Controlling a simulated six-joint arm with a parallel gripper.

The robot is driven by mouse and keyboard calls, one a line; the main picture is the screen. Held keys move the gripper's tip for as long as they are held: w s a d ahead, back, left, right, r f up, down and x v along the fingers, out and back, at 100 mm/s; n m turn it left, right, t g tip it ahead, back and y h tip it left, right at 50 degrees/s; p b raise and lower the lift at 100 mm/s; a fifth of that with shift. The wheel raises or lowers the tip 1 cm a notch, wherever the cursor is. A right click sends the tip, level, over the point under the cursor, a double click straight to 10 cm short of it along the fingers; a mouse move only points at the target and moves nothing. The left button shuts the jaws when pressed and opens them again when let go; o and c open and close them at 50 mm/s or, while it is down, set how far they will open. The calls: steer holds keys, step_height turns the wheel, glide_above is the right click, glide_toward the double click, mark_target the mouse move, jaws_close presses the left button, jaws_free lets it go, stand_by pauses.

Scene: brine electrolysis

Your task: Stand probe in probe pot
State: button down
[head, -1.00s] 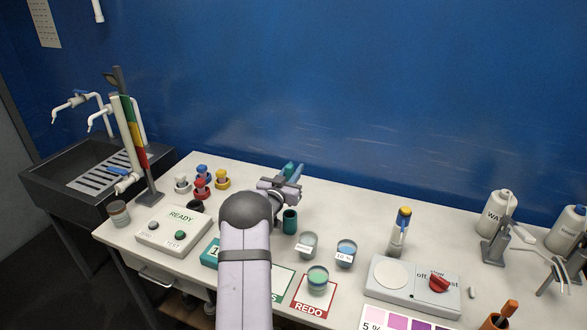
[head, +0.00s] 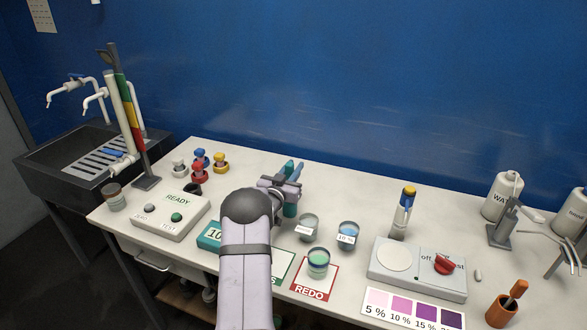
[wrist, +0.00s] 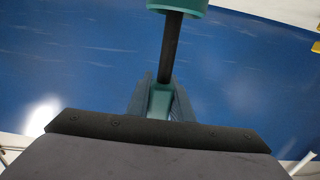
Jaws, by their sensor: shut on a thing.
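The probe has a teal grip and a thin black shaft. In the head view its teal top (head: 297,170) sticks up above my gripper (head: 283,187). The teal probe pot (head: 290,209) stands on the table just below the gripper, partly hidden by it. In the wrist view my gripper (wrist: 160,95) is shut on the probe's teal grip (wrist: 160,100). The black shaft (wrist: 172,50) runs from the grip to the teal pot rim (wrist: 178,5) at the top edge. How deep the tip sits in the pot is hidden.
Two labelled beakers (head: 348,236) stand right of the pot, with a green-filled beaker (head: 318,264) on the REDO card (head: 311,291) in front. A blue wall (head: 330,80) is behind; the table behind the beakers is clear.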

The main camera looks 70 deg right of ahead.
steer(key=shift+f+b, duration=0.9)
steer(key=shift+f, duration=0.35)
steer(key=c, duration=1.5)
jaws_free()
steer(key=shift+a, duration=0.15)
steer(key=shift+a+b, duration=1.2)
steer(key=shift+a, duration=2.3)
